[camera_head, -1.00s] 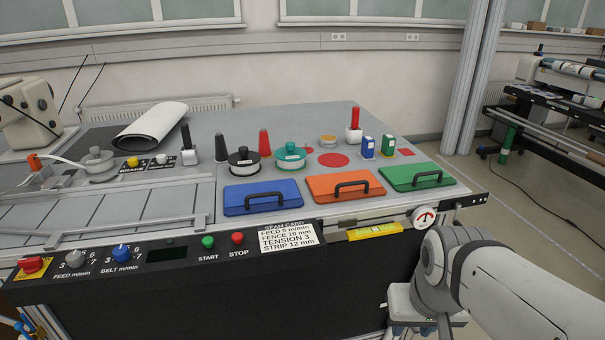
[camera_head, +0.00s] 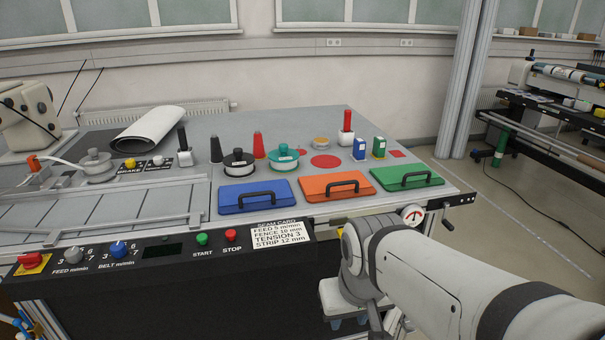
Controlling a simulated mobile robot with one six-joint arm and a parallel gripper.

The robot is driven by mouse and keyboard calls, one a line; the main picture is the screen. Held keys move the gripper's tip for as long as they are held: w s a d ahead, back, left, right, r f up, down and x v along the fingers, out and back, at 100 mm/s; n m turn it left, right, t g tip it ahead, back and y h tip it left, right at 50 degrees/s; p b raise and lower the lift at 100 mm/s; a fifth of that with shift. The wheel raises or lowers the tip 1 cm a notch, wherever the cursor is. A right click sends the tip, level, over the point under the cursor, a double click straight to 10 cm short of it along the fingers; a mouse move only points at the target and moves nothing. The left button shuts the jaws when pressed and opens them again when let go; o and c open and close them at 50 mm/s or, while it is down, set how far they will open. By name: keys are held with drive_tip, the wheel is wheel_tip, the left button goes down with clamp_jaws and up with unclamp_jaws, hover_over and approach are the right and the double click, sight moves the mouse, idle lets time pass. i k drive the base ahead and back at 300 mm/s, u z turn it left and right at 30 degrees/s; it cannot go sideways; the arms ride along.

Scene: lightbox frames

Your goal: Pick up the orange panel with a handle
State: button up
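The orange panel (camera_head: 316,187) lies flat on the grey table top near its front edge, with a dark arched handle (camera_head: 343,185) on it. It is between a blue panel (camera_head: 235,195) on the left and a green panel (camera_head: 393,177) on the right, each with a similar dark handle. My gripper (camera_head: 350,321) is low in front of the table, below and nearer than the orange panel and apart from it. Only bits of its fingers show under the wrist, so whether it is open or shut cannot be seen.
Behind the panels stand a black-and-white spool (camera_head: 240,163), a teal spool (camera_head: 284,158), red and dark cones, small blue and green boxes, and a red-handled tool (camera_head: 346,128).

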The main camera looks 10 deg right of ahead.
sight(330, 187)
drive_tip(key=z, duration=0.05)
drive_tip(key=i, duration=1)
drive_tip(key=u, duration=0.1)
